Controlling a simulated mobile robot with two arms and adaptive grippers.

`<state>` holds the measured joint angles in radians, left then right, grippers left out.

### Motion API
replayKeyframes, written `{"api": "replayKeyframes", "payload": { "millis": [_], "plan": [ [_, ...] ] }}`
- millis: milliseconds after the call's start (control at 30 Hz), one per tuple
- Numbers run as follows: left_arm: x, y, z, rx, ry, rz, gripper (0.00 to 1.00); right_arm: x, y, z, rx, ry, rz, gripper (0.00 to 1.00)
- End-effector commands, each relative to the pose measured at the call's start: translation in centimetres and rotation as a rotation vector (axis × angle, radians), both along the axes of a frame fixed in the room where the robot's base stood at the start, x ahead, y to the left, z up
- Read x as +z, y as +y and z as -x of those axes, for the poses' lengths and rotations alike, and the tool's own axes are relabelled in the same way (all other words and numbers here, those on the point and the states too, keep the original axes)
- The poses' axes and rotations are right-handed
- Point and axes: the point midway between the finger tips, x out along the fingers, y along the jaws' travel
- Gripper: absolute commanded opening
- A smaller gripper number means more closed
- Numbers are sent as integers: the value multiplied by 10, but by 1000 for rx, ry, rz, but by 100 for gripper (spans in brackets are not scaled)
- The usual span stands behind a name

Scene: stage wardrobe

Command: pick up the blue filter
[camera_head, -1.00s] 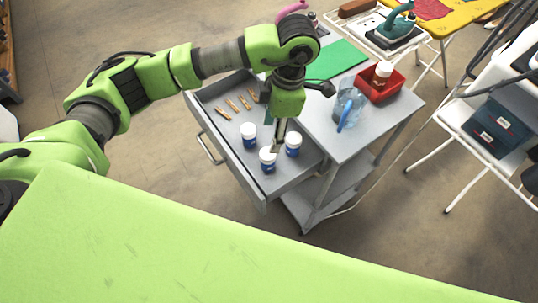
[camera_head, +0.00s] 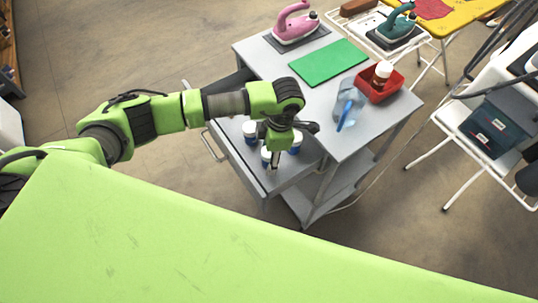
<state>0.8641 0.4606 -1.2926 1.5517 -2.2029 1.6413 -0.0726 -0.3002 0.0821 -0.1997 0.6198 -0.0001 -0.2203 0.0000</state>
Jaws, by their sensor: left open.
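Three small white-topped blue cylinders, which look like filters, stand upright in the open grey drawer (camera_head: 290,178). One blue filter (camera_head: 250,138) is at the left, one (camera_head: 265,153) at the front middle, and one (camera_head: 296,146) at the right. I cannot tell which one the task means. My left gripper (camera_head: 272,170) points down with open fingers at the front middle filter and partly covers it. Whether it touches the filter is not clear. My right gripper is not in view.
The grey cart top (camera_head: 325,105) holds a pink iron (camera_head: 295,24), a green mat (camera_head: 328,62), a clear blue jug (camera_head: 347,108) and a red tray (camera_head: 368,95) with a bottle. My arm hides the drawer's back part. Open floor lies left of the cart.

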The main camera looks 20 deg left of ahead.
Motion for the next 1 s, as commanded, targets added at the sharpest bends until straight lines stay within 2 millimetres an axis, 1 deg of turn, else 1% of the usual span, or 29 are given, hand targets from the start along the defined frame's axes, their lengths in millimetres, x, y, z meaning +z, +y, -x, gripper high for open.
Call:
{"api": "replayKeyframes", "payload": {
  "millis": [200,267,300,367,400,667,767,867,1000],
  "plan": [
    [-1,0,0,0,0,1,50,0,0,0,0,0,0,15],
    [-1,0,0,0,0,1,35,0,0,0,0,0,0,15],
    [-1,0,0,0,0,1,24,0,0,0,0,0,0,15],
    [-1,0,0,0,0,1,9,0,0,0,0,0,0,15],
    [-1,0,0,0,0,1,7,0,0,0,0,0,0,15],
    [0,0,-1,0,-1,0,7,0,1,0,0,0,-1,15],
    [7,0,-1,0,-3,2,7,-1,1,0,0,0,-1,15],
    [22,0,-2,-1,-5,2,7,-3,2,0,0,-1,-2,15],
    [51,0,-2,-2,-6,1,7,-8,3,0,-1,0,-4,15]
  ]
}}
